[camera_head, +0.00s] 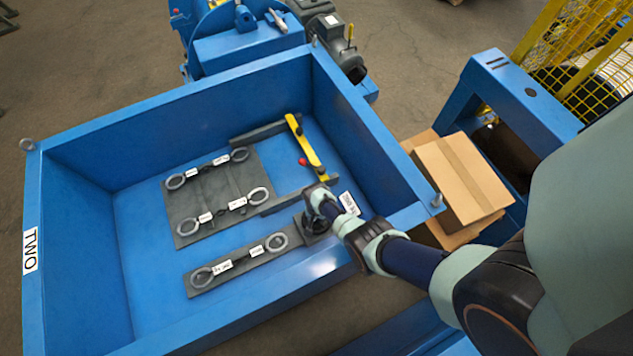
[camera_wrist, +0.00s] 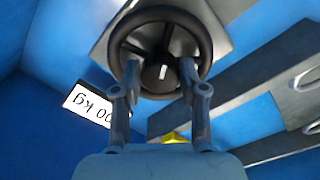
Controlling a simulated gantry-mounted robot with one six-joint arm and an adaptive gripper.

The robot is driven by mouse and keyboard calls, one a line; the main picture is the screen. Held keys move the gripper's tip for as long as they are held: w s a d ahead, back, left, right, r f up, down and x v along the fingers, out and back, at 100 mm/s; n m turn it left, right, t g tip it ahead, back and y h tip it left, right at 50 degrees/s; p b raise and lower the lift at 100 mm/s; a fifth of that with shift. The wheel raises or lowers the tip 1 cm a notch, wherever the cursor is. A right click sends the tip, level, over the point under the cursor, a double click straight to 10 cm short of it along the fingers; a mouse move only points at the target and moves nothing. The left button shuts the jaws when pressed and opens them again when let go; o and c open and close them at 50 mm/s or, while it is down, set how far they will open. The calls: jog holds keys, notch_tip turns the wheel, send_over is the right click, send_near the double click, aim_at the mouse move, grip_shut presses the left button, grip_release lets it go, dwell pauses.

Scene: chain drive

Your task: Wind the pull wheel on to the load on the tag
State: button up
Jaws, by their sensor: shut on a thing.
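The pull wheel (camera_wrist: 160,50) is a black spoked hand wheel with a pale mark near its hub, on a grey plate. In the head view the wheel (camera_head: 311,226) is partly hidden by my gripper (camera_head: 319,204), which reaches down into the blue tray. In the wrist view the two fingers of my gripper (camera_wrist: 160,78) lie at the wheel's near rim, one on each side, shut on it. The white tag (camera_wrist: 95,108) lies beside the wheel; its print ends in "00 kg", with its first part hidden by a finger. The tag also shows in the head view (camera_head: 349,203), too small to read.
The blue tray (camera_head: 70,270) has high walls around the work. Grey plates with ringed, labelled chain pieces (camera_head: 239,263) lie left of the wheel. A yellow bar (camera_head: 305,143) with a red knob (camera_head: 303,162) stands behind it. Cardboard boxes (camera_head: 460,180) are outside, right.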

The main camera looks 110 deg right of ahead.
jog(key=o, duration=1.1)
jog(key=shift+o, duration=0.2)
notch_tip(320, 180, up, 12)
jog(key=shift+w, duration=0.1)
